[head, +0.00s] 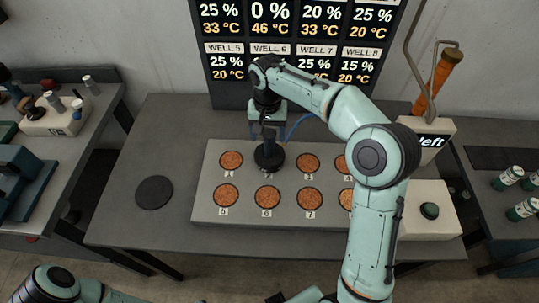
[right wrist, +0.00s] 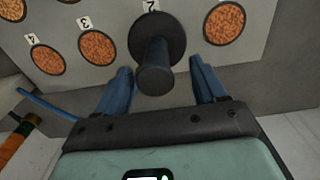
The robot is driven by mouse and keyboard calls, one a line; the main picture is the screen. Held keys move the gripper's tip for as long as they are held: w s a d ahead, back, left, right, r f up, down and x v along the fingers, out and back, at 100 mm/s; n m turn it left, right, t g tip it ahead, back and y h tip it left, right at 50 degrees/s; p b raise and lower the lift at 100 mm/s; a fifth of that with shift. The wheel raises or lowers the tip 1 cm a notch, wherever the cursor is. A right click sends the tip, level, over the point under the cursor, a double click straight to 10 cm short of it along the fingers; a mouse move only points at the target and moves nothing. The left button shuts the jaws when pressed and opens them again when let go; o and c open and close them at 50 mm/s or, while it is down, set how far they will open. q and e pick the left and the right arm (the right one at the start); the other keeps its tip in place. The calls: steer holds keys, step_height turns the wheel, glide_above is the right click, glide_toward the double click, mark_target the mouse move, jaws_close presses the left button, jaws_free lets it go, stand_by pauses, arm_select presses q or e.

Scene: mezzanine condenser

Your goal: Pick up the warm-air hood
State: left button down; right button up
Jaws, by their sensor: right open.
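The warm-air hood (head: 270,156) is a black disc with a thick black upright handle. It covers well 2 on the grey well block. In the right wrist view the hood (right wrist: 155,80) has its handle pointing toward the camera. My right gripper (head: 268,130) is over the hood from behind. Its blue fingers are open, one on each side of the handle in the right wrist view (right wrist: 161,68), with visible gaps and no clear contact. My left gripper is out of view; only part of the left arm shows at the lower left.
The grey well block (head: 330,211) has several orange-brown round wells. A black round pad (head: 155,192) lies empty on the table to the left. A readout board (head: 235,88) stands behind, showing 0% and 46 °C in its second top column. A box labelled "left" (head: 430,155) stands right.

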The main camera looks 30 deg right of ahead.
mark_target(269, 149)
steer(key=f, duration=0.5)
steer(key=shift+d, duration=0.3)
steer(key=shift+c, duration=0.3)
jaws_close()
